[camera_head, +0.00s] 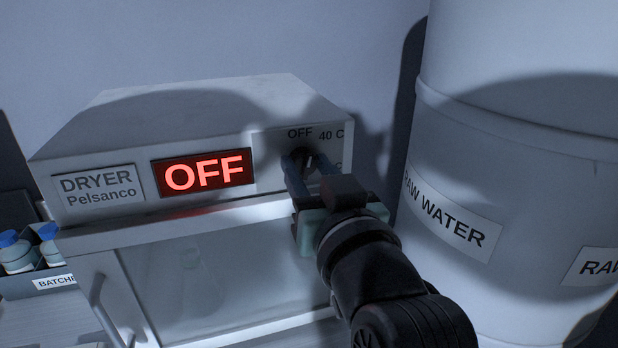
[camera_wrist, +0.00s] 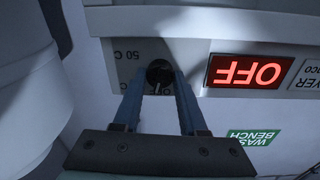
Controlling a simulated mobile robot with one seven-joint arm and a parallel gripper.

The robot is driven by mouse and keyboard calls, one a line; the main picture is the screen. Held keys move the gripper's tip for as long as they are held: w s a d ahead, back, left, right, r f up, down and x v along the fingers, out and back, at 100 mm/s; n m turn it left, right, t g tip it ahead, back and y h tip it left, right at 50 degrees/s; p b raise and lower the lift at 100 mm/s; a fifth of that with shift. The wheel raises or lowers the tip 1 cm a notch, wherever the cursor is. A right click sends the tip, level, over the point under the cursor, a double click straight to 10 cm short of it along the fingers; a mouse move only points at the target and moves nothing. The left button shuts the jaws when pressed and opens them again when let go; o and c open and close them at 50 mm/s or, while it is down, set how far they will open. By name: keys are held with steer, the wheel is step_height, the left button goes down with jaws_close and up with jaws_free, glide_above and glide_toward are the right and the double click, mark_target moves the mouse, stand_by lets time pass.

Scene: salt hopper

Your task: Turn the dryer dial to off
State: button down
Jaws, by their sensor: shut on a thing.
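The dryer (camera_head: 185,130) is a pale box-shaped unit with a label reading DRYER Pelsanco. Its red display (camera_head: 204,173) reads OFF, and the display shows upside down in the wrist view (camera_wrist: 244,72). The dark dial (camera_wrist: 159,75) sits on the front panel at the right, with OFF and 40 C printed by it in the head view. My gripper (camera_head: 309,170) is at the dial with its two blue fingers on either side of it, shut on it. In the wrist view the fingertips (camera_wrist: 160,82) meet the dial, and a light pointer mark shows between them. The fingers partly hide the dial and its lower markings.
A large white RAW WATER drum (camera_head: 520,130) stands close to the right of the dryer and my arm. A dryer door with a handle (camera_head: 103,308) is below the panel. Blue-capped bottles (camera_head: 17,252) stand at the far left in a labelled tray (camera_head: 55,283).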

steer(key=shift+n+b, duration=0.55)
steer(key=shift+n, duration=0.95)
steer(key=shift+c, duration=2.2)
jaws_free()
steer(key=b+v, duration=1.2)
steer(key=v, duration=0.1)
steer(key=shift+f+b, duration=0.2)
steer(key=shift+b, duration=0.1)
